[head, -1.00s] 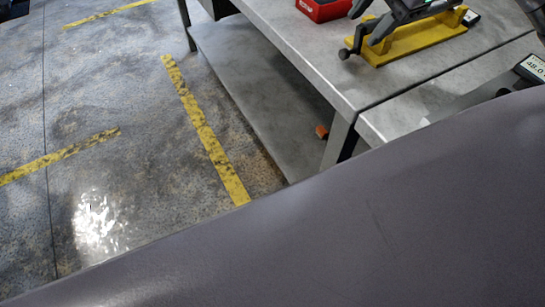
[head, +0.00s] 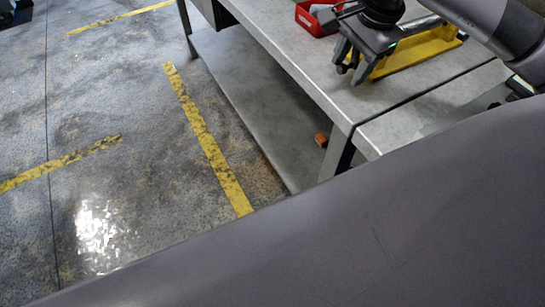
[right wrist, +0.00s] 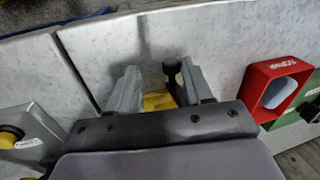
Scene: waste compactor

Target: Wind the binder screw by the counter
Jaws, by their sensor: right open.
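The yellow binder (head: 425,47) sits on the grey bench (head: 290,50), partly covered by my right arm. A dark round knob (head: 343,68), which looks like its screw's end, shows by the fingertips. My right gripper (head: 350,62) is open over the near left end of the binder. In the right wrist view, the knob (right wrist: 172,66) is between the open fingers (right wrist: 158,82), closer to the right finger; I cannot tell whether they touch. A piece of the yellow binder (right wrist: 158,101) shows between the fingers. My left gripper is not in view.
A red container (head: 312,18) stands on the bench behind the gripper; it also shows in the right wrist view (right wrist: 275,88). A small orange object (head: 321,140) lies on the lower shelf. The floor has yellow tape (head: 205,135) and is clear. My own body fills the foreground.

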